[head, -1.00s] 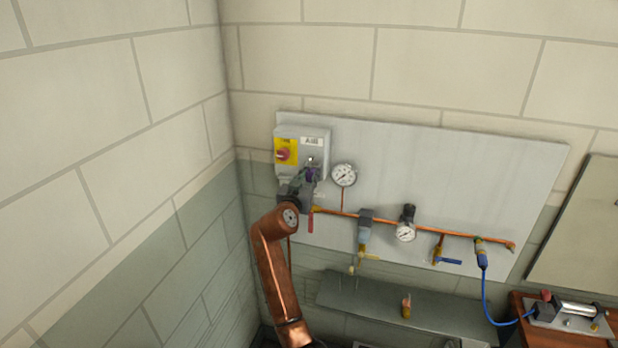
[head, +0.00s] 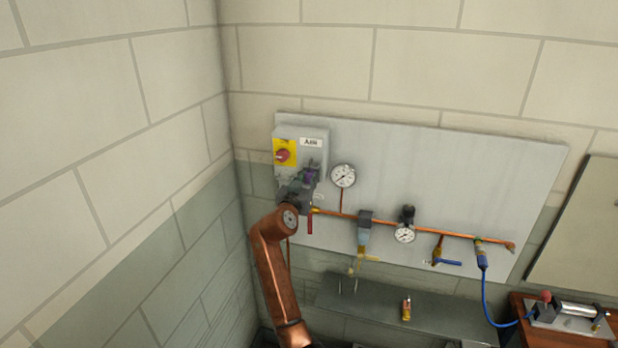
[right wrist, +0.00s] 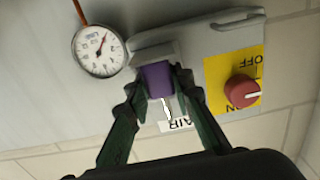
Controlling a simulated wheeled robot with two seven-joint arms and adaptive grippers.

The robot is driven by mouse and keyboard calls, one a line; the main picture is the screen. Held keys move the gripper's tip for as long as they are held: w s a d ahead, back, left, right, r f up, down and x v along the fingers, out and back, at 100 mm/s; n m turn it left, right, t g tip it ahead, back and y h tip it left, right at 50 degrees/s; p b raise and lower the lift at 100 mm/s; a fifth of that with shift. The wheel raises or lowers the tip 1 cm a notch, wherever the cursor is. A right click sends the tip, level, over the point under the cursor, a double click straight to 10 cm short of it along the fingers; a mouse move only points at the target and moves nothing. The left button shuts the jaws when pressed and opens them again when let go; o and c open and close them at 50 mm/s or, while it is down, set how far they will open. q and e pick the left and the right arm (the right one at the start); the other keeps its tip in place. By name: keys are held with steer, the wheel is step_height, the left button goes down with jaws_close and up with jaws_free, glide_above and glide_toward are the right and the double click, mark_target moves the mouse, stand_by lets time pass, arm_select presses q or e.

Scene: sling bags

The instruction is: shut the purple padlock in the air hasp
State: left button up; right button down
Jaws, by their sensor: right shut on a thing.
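The purple padlock (head: 311,173) is in front of the grey switch box (head: 316,150) marked AIR. It also shows in the right wrist view (right wrist: 156,80), with its pale shackle (right wrist: 167,108) towards the AIR label. My right gripper (head: 308,178) is shut on the padlock; its two dark fingers press the sides in the right wrist view (right wrist: 158,84). A grey block (right wrist: 150,51) lies right by the padlock body. I cannot make out the hasp clearly, nor whether the shackle passes through it or is closed. My left gripper is out of view.
A red knob (right wrist: 242,91) on a yellow plate is beside the padlock. A pressure gauge (head: 343,175) is close to its right. A copper pipe (head: 385,223) with valves crosses the grey board. A shelf (head: 450,312) lies below. The upper wall is clear.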

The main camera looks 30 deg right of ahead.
steer(key=c, duration=1.6)
jaws_free()
steer(key=shift+o, duration=0.3)
steer(key=o, duration=0.6)
steer(key=shift+v, duration=3.55)
